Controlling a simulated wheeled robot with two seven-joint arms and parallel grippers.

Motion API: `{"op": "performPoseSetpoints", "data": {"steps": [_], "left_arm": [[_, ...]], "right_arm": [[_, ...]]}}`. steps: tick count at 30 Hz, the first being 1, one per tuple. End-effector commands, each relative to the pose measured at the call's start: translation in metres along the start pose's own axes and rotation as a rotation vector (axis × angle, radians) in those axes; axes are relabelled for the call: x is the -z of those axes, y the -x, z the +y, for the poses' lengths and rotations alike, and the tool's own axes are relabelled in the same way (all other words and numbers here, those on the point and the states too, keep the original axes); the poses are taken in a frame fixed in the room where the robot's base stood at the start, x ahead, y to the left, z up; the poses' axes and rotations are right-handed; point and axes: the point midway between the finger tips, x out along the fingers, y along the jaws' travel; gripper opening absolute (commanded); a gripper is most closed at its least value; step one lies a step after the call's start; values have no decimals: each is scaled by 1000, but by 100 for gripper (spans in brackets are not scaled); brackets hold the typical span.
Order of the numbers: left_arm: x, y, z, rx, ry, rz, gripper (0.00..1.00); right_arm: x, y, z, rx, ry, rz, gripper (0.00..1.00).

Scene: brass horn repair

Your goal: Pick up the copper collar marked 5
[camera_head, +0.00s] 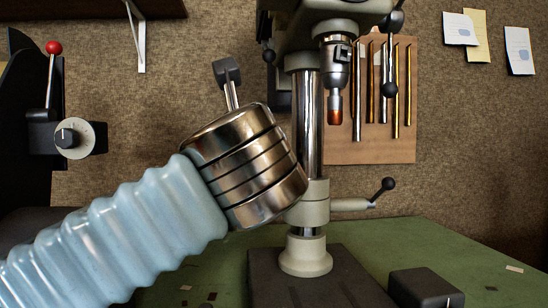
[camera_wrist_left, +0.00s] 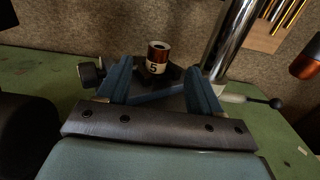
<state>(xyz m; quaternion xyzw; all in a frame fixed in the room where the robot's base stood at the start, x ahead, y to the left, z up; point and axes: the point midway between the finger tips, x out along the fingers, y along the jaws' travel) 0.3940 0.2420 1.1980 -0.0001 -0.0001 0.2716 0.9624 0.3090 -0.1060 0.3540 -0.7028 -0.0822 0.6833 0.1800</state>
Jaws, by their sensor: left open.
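The copper collar marked 5 (camera_wrist_left: 158,50) shows in the left wrist view, upright, with a pale label bearing a black 5 and a dark hole in its top. It stands on or in a dark support, partly hidden. My left gripper (camera_wrist_left: 158,75) is open and empty, its blue fingers apart on either side of the collar in the picture. The collar looks to be beyond the fingertips, and I see no contact. In the head view my own left wrist covers the gripper and the collar. My right gripper is in neither view.
A drill press column (camera_head: 311,125) stands close right of my left wrist, with a clamp lever (camera_head: 350,204) and a copper-tipped chuck (camera_head: 335,80). A black knob (camera_wrist_left: 91,75) is beside the left finger. A dark block (camera_head: 425,288) sits on the green bench (camera_head: 400,245).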

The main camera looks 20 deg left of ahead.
Motion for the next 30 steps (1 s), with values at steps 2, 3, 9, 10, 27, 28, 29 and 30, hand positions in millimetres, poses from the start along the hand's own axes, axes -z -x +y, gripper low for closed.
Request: {"op": "performPoseSetpoints", "data": {"steps": [2, 3, 9, 10, 27, 28, 29, 30], "left_arm": [[0, -12, 0, -1, -1, 1, 66], [0, -16, 0, -1, -1, 2, 66], [-2, -35, 1, -2, 0, 1, 66], [-2, -40, 1, -2, 0, 1, 66], [-3, -73, 1, 0, 0, 0, 52], [-3, -73, 1, 0, 0, 0, 47], [-3, -73, 1, 0, 0, 0, 43], [-3, -73, 1, 0, 0, 0, 36]], "right_arm": [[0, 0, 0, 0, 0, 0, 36], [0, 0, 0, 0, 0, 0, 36], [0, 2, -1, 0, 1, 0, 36], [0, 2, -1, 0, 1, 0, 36], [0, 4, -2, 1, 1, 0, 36], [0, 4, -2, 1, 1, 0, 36], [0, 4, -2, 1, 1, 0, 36], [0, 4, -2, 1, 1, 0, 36]]}}
